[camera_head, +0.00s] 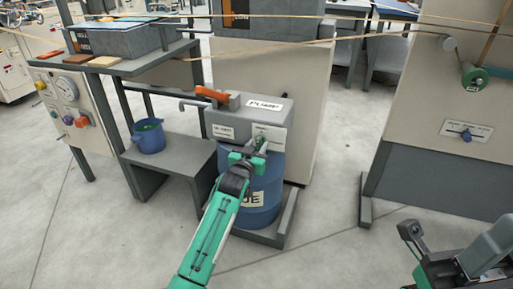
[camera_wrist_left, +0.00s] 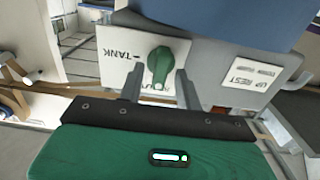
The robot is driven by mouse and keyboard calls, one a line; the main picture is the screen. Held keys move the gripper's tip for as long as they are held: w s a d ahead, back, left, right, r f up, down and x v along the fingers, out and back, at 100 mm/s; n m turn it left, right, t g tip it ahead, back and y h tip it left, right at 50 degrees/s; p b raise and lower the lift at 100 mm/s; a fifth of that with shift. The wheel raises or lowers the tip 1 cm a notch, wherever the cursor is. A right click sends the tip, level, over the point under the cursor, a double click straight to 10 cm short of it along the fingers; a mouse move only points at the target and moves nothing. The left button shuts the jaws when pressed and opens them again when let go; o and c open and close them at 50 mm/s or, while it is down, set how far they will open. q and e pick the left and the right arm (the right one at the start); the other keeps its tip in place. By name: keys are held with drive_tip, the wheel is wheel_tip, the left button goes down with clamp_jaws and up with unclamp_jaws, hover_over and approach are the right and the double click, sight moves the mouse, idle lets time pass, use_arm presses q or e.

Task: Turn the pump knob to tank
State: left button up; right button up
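The grey pump box (camera_head: 285,112) stands on a blue drum (camera_head: 262,205) in the head view. The green pump knob (camera_wrist_left: 160,62) sits on a white label plate (camera_wrist_left: 118,45) in the left wrist view, with TANK at the plate's left side. The knob's narrow part points down in that view. My left gripper (camera_head: 256,148) is at the front of the box. Its two fingers (camera_wrist_left: 158,84) stand apart, one on each side of the knob's lower part; contact cannot be made out. My right gripper (camera_head: 440,258) is at the lower right, away from the pump.
An orange-red lever (camera_head: 212,94) lies on top of the pump box. A blue pot (camera_head: 149,136) stands on a grey stand (camera_head: 172,158) to the left. Open floor (camera_head: 335,150) lies between.

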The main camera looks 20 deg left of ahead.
use_arm(q)
clamp_jaws()
